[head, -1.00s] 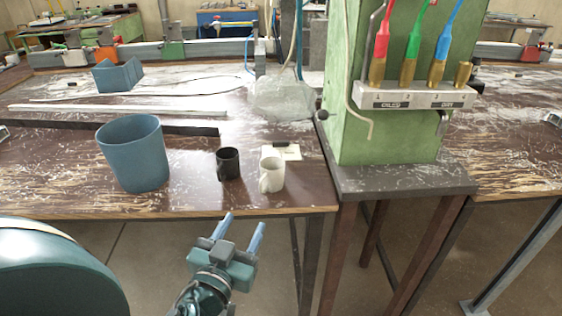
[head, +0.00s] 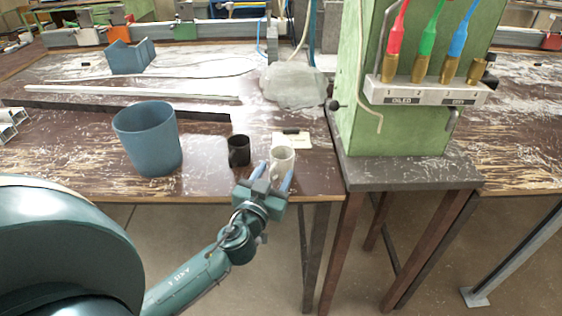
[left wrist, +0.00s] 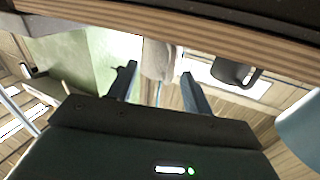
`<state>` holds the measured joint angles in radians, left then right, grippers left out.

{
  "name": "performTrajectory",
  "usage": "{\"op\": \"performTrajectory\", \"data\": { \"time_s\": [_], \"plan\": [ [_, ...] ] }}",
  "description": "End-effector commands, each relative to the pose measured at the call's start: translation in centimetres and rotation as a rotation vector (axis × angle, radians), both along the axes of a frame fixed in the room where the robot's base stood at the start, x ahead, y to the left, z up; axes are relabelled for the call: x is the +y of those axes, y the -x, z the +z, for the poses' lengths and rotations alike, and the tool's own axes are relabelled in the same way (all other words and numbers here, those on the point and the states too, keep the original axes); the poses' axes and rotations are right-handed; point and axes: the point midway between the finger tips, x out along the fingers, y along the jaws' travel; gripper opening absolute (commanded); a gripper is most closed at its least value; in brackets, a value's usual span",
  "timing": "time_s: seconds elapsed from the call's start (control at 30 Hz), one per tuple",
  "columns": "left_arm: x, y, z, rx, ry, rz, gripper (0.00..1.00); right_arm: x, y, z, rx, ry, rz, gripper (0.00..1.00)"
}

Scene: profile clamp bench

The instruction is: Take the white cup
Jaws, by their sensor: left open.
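The white cup (head: 283,160) stands upright near the front edge of the brown table (head: 80,180). In the left wrist view the white cup (left wrist: 159,58) shows beyond and between my finger tips. My left gripper (head: 274,176) is open, at the table's front edge just in front of the white cup, with its fingers pointing toward it. In the left wrist view my left gripper (left wrist: 158,74) holds nothing. In the head view it hides a small lower part of the cup. I cannot tell whether the fingers reach past the cup's sides. My right gripper is not in view.
A black cup (head: 239,150) stands close to the left of the white cup. A large blue bin (head: 147,138) stands further left. A green column (head: 395,130) with hoses stands to the right. A crumpled clear bag (head: 295,85) and a small card (head: 292,141) lie behind the cup.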

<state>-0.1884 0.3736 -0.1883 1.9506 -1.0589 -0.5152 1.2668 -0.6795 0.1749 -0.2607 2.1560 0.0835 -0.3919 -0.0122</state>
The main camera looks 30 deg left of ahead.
Motion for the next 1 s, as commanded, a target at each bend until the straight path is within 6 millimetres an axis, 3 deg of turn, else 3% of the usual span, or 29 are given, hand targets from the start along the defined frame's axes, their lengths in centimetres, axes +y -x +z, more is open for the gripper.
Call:
{"op": "performTrajectory", "data": {
  "time_s": [0.1,0.37,1.0],
  "plan": [
    [0.21,-1.05,0.03,0.001,-0.001,0.0,0.5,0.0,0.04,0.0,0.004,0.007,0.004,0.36],
    [0.23,-1.18,-0.09,0.001,0.001,0.0,0.49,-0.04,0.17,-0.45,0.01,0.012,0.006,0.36],
    [0.23,-1.14,-0.1,0.002,0.001,0.0,0.0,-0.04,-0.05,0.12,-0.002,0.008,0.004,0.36]
  ]
}}
